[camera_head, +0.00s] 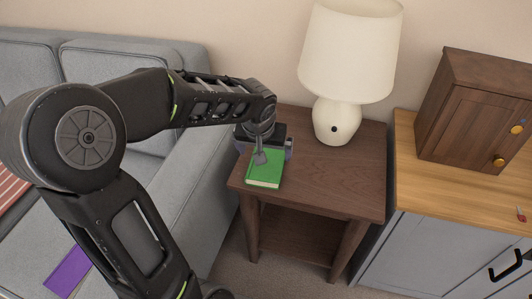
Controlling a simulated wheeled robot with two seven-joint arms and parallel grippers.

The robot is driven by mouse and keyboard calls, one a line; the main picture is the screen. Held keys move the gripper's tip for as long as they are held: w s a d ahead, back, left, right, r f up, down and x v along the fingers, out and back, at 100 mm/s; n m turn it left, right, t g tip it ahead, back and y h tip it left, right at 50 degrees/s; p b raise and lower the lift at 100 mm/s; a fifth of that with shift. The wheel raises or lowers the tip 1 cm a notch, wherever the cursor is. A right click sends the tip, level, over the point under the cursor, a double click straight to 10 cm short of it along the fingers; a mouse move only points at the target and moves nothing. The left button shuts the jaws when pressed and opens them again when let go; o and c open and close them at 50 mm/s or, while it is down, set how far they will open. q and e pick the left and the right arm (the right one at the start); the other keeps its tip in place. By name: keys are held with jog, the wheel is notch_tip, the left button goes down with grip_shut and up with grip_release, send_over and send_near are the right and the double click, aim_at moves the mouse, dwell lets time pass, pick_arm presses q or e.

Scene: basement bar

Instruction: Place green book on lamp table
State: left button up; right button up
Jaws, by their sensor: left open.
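The green book (264,172) lies flat on the front left part of the brown lamp table (318,177), close to the table's left edge. My left gripper (262,157) is directly over the book's far part, pointing down, and is open. It hides the far end of the book, and I cannot tell whether its fingers touch the cover. A cream lamp (337,118) stands at the back of the same table, to the right of the gripper. My right gripper is not in view.
A grey sofa (185,200) is on the left, with a purple item (68,272) on its seat. To the right, a cabinet with a wooden top (440,190) bears a small brown cupboard (468,110). The table's front right is clear.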

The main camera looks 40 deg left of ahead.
pick_arm(q)
jog(key=p+v, duration=0.1)
jog(key=v, duration=0.4)
jog(key=shift+s+d+r, duration=0.1)
jog(key=shift+r, duration=0.3)
